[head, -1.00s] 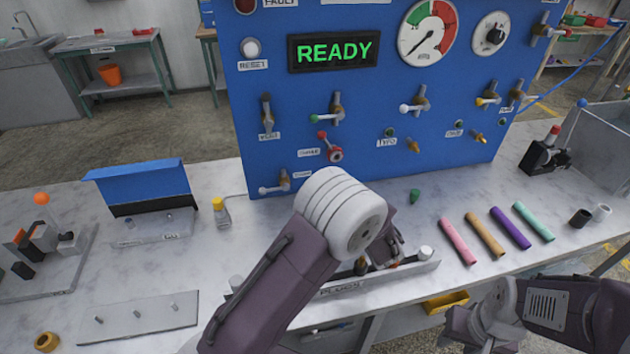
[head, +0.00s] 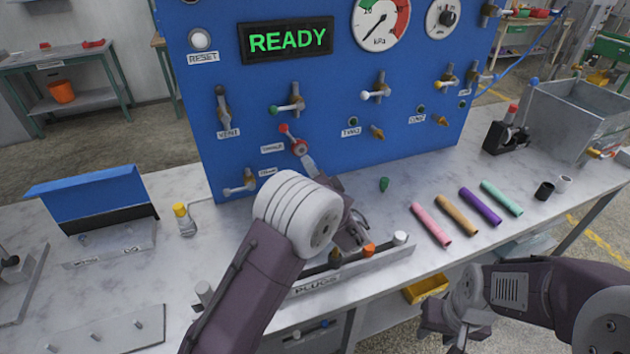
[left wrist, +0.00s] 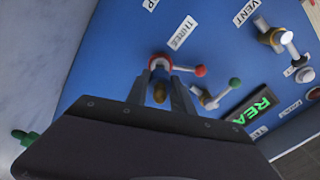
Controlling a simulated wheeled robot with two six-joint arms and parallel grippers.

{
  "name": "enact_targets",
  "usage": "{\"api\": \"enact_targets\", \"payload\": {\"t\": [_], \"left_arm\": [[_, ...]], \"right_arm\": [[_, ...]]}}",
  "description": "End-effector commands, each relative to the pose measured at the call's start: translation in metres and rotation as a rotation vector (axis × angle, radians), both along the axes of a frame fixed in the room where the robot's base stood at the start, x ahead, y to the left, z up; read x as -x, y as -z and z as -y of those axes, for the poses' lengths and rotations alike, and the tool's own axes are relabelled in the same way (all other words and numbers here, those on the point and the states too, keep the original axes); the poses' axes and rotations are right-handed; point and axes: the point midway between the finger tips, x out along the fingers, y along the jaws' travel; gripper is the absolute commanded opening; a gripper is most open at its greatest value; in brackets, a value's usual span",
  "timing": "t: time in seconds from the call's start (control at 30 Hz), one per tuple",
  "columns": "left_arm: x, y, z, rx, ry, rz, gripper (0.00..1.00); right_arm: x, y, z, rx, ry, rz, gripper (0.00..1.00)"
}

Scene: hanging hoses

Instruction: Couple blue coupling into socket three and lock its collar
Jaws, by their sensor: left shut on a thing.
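The socket with a red ring (head: 299,147) and a red-knobbed lever is on the blue panel, beside a label that seems to read THREE. It also shows in the left wrist view (left wrist: 159,66). My left gripper (head: 307,164) reaches up to it, its wrist hiding most of the hand. I cannot tell whether this piece is seated. No blue coupling is clearly visible. My right gripper (head: 458,322) hangs low at the front right, its jaws unclear.
The plug rack (head: 355,275) stands in front of the panel, close to my left arm. Coloured tubes (head: 482,207) lie to its right, and a green plug (head: 384,184) stands near the panel.

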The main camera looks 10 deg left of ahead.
Motion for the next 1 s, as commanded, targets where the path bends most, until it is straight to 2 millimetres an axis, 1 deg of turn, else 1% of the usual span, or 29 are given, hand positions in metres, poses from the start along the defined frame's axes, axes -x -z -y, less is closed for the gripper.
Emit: {"api": "enact_targets", "payload": {"t": [0.03, 0.1, 0.3, 0.53, 0.83, 1.0], "left_arm": [[-0.004, 0.003, -0.003, 0.001, -0.003, 0.003, 0.00], [-0.009, 0.002, -0.006, 0.002, -0.002, 0.003, 0.00], [-0.016, 0.000, -0.011, 0.000, -0.001, 0.002, 0.00], [-0.016, 0.000, -0.011, 0.000, 0.001, 0.002, 0.00], [-0.016, 0.001, -0.010, 0.000, 0.001, 0.002, 0.00], [-0.016, -0.001, -0.010, 0.000, 0.000, 0.001, 0.00]], "right_arm": [[0.000, 0.007, 0.000, 0.000, 0.000, 0.000, 0.39], [0.000, 0.009, 0.000, 0.000, 0.000, 0.000, 0.39], [0.000, 0.013, 0.000, 0.000, 0.000, 0.000, 0.39], [0.000, 0.014, 0.000, 0.000, 0.000, 0.000, 0.39], [0.000, 0.025, 0.000, 0.000, 0.000, 0.000, 0.39], [0.000, 0.025, 0.000, 0.000, 0.000, 0.000, 0.39]]}}
